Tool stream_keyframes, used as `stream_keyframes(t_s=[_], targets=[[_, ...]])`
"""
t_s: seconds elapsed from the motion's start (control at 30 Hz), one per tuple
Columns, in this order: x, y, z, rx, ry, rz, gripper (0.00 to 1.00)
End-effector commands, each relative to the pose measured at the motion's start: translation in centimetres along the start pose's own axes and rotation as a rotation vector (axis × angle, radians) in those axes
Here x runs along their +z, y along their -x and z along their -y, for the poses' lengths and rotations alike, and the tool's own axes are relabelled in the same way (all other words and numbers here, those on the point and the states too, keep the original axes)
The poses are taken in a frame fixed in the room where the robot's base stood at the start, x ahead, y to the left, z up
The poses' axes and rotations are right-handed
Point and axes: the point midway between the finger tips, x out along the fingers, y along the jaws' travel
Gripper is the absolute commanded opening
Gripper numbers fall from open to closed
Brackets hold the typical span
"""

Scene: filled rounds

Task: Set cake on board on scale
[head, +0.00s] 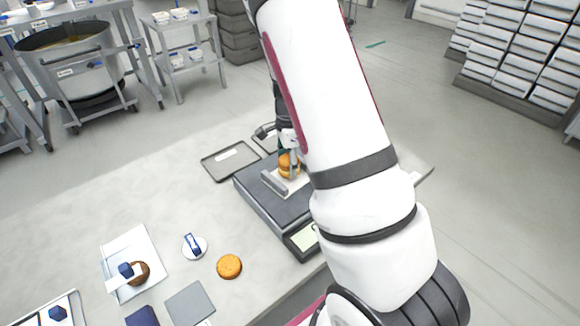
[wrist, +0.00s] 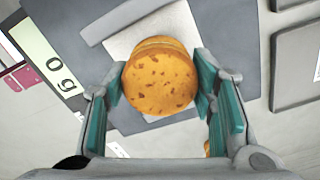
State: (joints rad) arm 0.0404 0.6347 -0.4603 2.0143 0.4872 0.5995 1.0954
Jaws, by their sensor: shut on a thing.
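The cake (head: 288,168) is a round, orange-brown, layered cake with a spotted top. My gripper (wrist: 160,82) is shut on it, with teal pads at its left and right sides in the wrist view (wrist: 160,85). The pale square board (wrist: 125,42) lies beneath the cake on the dark scale (head: 257,199). I cannot tell whether the cake touches the board. The scale's display (wrist: 47,60) reads 0 g. In the head view my arm hides the scale's right side.
A grey tray (head: 230,160) lies behind the scale. A single orange round (head: 229,266), a small white dish (head: 194,247), a white sheet with a brown round (head: 140,270) and a grey square (head: 190,303) lie at the front left. The table's left middle is clear.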

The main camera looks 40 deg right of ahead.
Motion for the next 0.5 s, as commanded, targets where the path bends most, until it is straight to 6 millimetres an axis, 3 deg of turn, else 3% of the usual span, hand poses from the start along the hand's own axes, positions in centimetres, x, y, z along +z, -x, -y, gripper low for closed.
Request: stream_keyframes(t_s=[0.13,0.5], targets=[[-0.1,-1.7,-0.1,0.001,-0.001,-0.001,0.38],[0.0,-2.2,0.0,0.000,0.000,0.000,0.38]])
